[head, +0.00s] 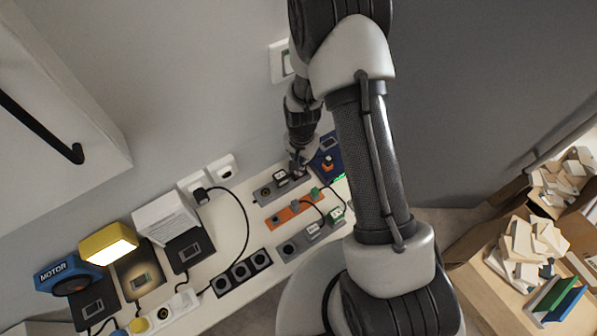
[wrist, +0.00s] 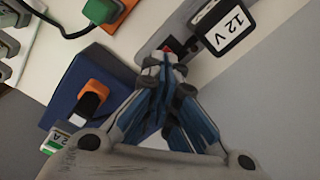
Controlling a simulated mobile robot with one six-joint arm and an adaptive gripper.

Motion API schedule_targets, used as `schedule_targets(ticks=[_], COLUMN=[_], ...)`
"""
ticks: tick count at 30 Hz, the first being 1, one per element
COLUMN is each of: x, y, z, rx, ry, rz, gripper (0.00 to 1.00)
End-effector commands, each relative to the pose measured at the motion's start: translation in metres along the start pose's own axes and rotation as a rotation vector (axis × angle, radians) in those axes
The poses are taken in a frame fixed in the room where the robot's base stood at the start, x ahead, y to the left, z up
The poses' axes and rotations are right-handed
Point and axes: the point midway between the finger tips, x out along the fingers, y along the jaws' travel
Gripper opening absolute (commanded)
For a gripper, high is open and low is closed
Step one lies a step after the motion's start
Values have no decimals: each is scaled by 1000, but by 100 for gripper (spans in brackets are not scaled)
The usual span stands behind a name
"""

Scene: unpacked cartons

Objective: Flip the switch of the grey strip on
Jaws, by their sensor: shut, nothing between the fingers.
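A grey strip (head: 265,193) with dark plugs in it lies at the back of the white surface, near the wall. My gripper (head: 298,168) is above its right end in the head view. In the wrist view my gripper (wrist: 166,62) is shut and empty, its fingertips close to a red switch (wrist: 167,46) on the strip. The fingertips partly cover the switch, so I cannot tell its position or whether they touch it. A black plug marked 12 V (wrist: 224,24) sits beside the switch.
An orange strip (head: 284,217) and another grey strip (head: 288,249) lie in front. A blue box (wrist: 72,78) with an orange plug stands close beside the fingers. A black strip (head: 240,273) is further left. Cartons with scraps stand at the right.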

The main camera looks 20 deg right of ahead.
Motion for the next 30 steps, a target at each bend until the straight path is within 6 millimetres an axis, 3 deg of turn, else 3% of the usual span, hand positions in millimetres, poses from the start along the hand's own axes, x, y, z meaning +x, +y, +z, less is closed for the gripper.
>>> schedule_targets(ticks=[30], x=[16], y=[0], z=[0], rx=[0], ry=[0], rz=[0], gripper=[0])
